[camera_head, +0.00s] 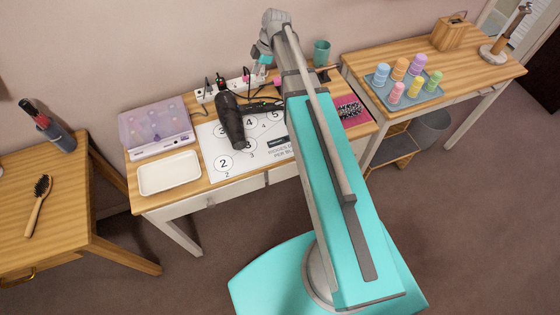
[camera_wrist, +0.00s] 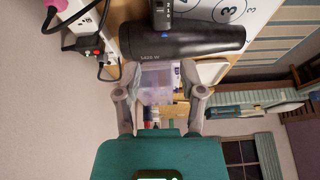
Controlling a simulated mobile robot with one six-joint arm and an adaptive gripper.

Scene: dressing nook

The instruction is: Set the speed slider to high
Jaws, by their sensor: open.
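A black hair dryer (camera_head: 230,120) lies on the numbered white mat on the middle table. In the head view my gripper (camera_head: 260,66) is behind the dryer, near the power strip, partly hidden by my arm.
A power strip (camera_head: 204,95) with plugs and cables runs along the table's back. A translucent purple case (camera_head: 157,124) and an empty white tray (camera_head: 169,173) are at left. A green cup (camera_head: 321,52) and a hairbrush (camera_head: 348,110) are at right. My arm hides part of the mat (camera_head: 215,140).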

